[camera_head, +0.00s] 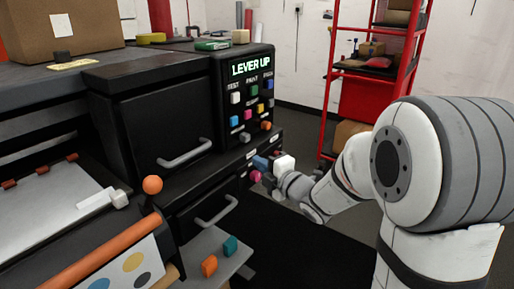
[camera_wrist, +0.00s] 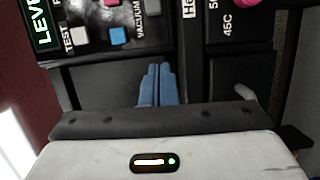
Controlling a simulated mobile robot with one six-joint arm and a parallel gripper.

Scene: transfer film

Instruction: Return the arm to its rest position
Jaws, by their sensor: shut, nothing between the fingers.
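My gripper (camera_head: 261,163) is in front of the lower right part of the black machine in the head view, low beside its control panel. Its blue fingers (camera_wrist: 156,84) lie side by side in the wrist view, shut with nothing between them. My white and grey arm (camera_head: 350,170) reaches in from the right, stretched towards the machine. The panel's screen (camera_head: 251,66) reads "LEVER UP". A pink knob (camera_head: 255,176) is close to the fingers in the head view; I cannot tell whether they touch anything.
Coloured buttons (camera_head: 248,115) cover the panel, and two drawer handles (camera_head: 185,153) stick out. A lever with an orange ball (camera_head: 152,185) stands at the left. A red shelf rack (camera_head: 328,90) is behind. Dark floor (camera_head: 310,245) lies open below my arm.

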